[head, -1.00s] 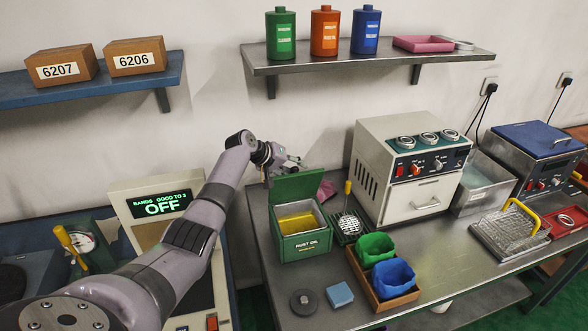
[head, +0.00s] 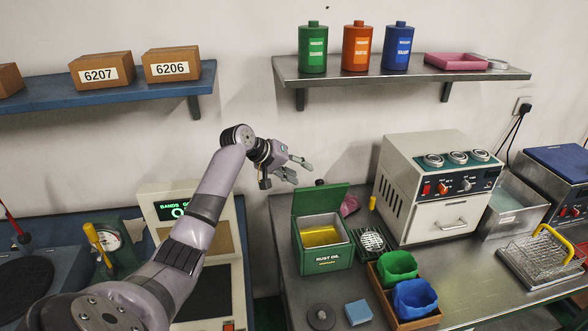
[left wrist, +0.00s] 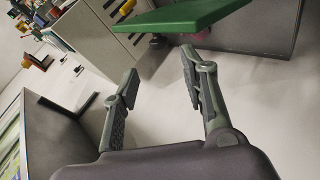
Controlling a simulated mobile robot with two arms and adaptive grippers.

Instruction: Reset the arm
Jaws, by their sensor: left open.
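My left gripper (head: 300,170) is in the air in front of the wall, a little above and to the left of the open green lid of the rust oil box (head: 325,262). Its fingers are spread apart and empty. In the left wrist view the two fingers of my left gripper (left wrist: 158,85) stand apart with nothing between them, and the green lid (left wrist: 180,15) shows beyond them. My right gripper is not in any view.
The display unit (head: 160,198) stands left of the bench, below my left arm. A white oven-like unit (head: 435,185), a brown tray (head: 378,290) with green and blue bins, and a wire rack (head: 540,258) are on the bench. Two shelves (head: 400,72) (head: 110,92) hang above.

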